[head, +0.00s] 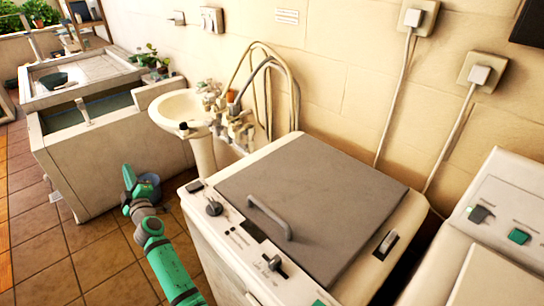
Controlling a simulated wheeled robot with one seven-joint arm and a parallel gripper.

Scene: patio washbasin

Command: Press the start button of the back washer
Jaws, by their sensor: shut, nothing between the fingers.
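Two white machines stand along the wall. The middle one (228,262), farther from me, has a closed grey lid (310,200) with a handle. Its front panel carries a dark knob (213,208), a second dark control (273,263) and, cut by the bottom edge, a small green patch (319,303). The frame does not label either start button.
A white washbasin (183,107) with taps and hoses stands behind the middle machine. A stone trough (110,155) is at the left. Two plugged sockets (418,17) (483,70) trail cables down the wall. Tiled floor (40,240) is clear at lower left.

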